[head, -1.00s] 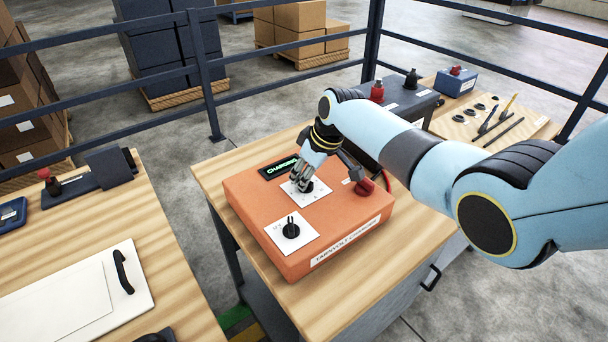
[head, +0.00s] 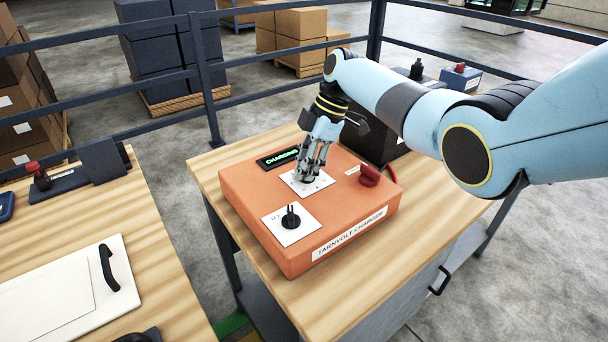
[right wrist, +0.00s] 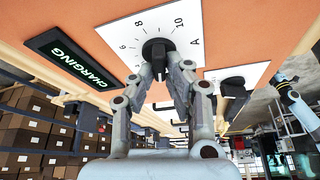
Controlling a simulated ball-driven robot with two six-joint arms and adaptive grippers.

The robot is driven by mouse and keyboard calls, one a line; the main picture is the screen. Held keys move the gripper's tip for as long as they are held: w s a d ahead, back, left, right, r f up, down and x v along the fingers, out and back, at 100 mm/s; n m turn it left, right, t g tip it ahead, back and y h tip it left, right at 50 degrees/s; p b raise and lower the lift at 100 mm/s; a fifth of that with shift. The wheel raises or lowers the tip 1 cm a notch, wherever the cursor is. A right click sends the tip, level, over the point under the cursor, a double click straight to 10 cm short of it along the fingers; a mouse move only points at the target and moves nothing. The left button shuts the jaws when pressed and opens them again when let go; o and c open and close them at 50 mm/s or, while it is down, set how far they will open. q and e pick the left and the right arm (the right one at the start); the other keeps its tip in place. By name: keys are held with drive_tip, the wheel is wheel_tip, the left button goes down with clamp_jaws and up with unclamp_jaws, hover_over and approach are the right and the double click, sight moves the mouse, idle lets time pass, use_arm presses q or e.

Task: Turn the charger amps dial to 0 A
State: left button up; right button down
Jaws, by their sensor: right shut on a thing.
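The orange charger (head: 245,208) lies on a wooden-topped bench, with a lit green "CHARGING" display (head: 277,158), also seen in the right wrist view (right wrist: 78,62). The amps dial (right wrist: 158,48) is a black knob on a white plate (right wrist: 125,32) marked 6, 8, 10 and A. My right gripper (head: 308,176) reaches down onto that plate from above. In the right wrist view its fingers (right wrist: 160,68) are closed on the knob. They partly hide it, so I cannot tell which number it points to.
A second black dial (head: 290,217) sits on the charger's front-left white plate. A red knob (head: 369,175) stands at its right. A bench with a white board (head: 130,262) is at the left. Dark railings (head: 208,90) run behind.

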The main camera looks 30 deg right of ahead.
drive_tip(key=n+g+b, duration=0.1)
drive_tip(key=n+b, duration=0.1)
drive_tip(key=n, duration=0.1)
drive_tip(key=n+g+b, duration=0.1)
drive_tip(key=n+b, duration=0.2)
drive_tip(key=shift+s+f+h, duration=0.1)
drive_tip(key=shift+f+h, duration=0.1)
drive_tip(key=shift+h, duration=0.1)
drive_tip(key=n+g+b, duration=0.1)
drive_tip(key=n+b, duration=0.1)
drive_tip(key=n, duration=0.1)
drive_tip(key=shift+s, duration=0.1)
drive_tip(key=shift+s+d+r+n+g+h+b, duration=0.1)
drive_tip(key=shift+n+g+h+b, duration=0.3)
drive_tip(key=shift+n, duration=0.35)
drive_tip(key=shift+r+n+g+h+b, duration=0.1)
drive_tip(key=shift+n+h+b, duration=0.1)
drive_tip(key=shift+n+b, duration=0.45)
drive_tip(key=shift+n, duration=0.3)
drive_tip(key=c, duration=1.4)
unclamp_jaws()
drive_tip(key=shift+o, duration=0.2)
